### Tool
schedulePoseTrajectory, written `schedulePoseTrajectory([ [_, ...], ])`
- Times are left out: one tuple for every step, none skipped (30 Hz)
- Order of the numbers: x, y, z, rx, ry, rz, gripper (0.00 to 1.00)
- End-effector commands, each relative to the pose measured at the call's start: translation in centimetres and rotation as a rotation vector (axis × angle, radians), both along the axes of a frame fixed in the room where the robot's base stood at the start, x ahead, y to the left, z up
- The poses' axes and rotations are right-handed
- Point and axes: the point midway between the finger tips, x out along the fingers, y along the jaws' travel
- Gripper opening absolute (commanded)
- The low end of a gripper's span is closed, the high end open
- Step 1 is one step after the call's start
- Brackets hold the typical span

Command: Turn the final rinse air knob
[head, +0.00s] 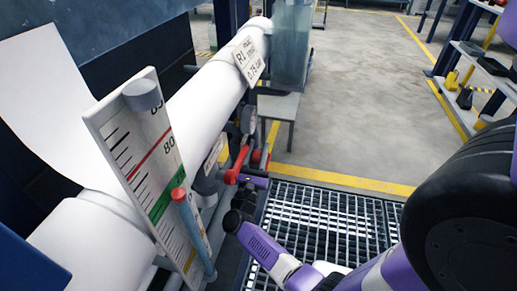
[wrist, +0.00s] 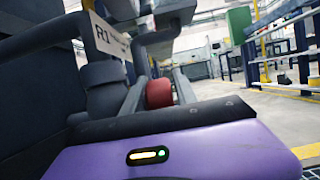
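A red round knob-like part (wrist: 159,92) shows in the wrist view, just beyond my purple wrist housing. Which red part in the head view matches it, I cannot tell. The dark end of my gripper (head: 237,217) is below and in front of the red parts, seemingly apart from them.
A tilted scale board (head: 140,150) with red and green bands stands at the left, beside the large white pipe (head: 205,98). A metal grating (head: 325,225) lies below my arm. Open grey floor with yellow lines (head: 350,90) extends beyond. A shelf (head: 480,70) stands at the right.

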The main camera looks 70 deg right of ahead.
Motion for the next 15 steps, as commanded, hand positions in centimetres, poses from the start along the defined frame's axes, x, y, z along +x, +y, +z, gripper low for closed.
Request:
schedulePoseTrajectory([
  [-0.03, -0.29, 0.13, -0.001, -0.001, -0.002, 0.35],
  [-0.02, -0.39, 0.17, -0.001, -0.001, -0.002, 0.35],
  [0.0, -0.47, 0.21, -0.001, 0.0, -0.001, 0.35],
  [0.0, -0.51, 0.23, -0.001, 0.0, -0.001, 0.35],
  [0.01, -0.53, 0.24, -0.001, 0.0, -0.001, 0.35],
  [0.02, -0.54, 0.24, 0.0, 0.0, 0.0, 0.35],
  [0.02, -0.53, 0.24, 0.0, 0.0, 0.0, 0.35],
  [0.02, -0.53, 0.24, 0.0, 0.0, 0.0, 0.35],
  [0.02, -0.52, 0.24, 0.0, 0.0, 0.0, 0.35],
  [0.03, -0.51, 0.23, 0.0, 0.0, 0.0, 0.35],
  [0.02, -0.51, 0.23, 0.0, 0.0, 0.0, 0.35],
  [0.03, -0.5, 0.22, 0.0, 0.0, 0.0, 0.27],
  [0.03, -0.49, 0.22, 0.0, 0.0, 0.0, 0.21],
  [0.03, -0.49, 0.22, 0.0, 0.0, 0.0, 0.15],
  [0.03, -0.49, 0.21, 0.0, 0.0, 0.0, 0.07],
])
